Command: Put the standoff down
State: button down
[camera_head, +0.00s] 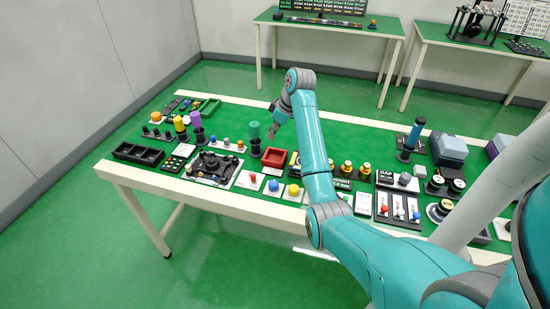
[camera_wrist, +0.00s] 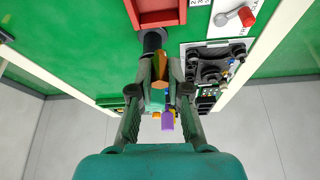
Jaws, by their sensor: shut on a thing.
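My gripper (camera_wrist: 161,78) is shut on a small orange-brass piece, which I take to be the standoff (camera_wrist: 160,86), held between the fingertips in the wrist view. In the head view my gripper (camera_head: 273,126) is above the green table, just right of a translucent green cylinder (camera_head: 254,130) on a black stand. The standoff is too small or hidden to make out there. Whether it touches anything below cannot be told.
A red tray (camera_head: 275,165) lies close below and right of my gripper. A black fixture plate (camera_head: 212,180) is to the left. Tall yellow (camera_head: 179,124) and purple (camera_head: 196,119) cylinders stand further left. The green tabletop behind is clear.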

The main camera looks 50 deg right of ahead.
jog(key=f, duration=0.9)
jog(key=shift+s+d+f, duration=0.3)
jog(key=shift+s+f, duration=0.05)
jog(key=shift+f, duration=0.1)
jog(key=c, duration=1.5)
grip_release()
jog(key=shift+o, duration=0.5)
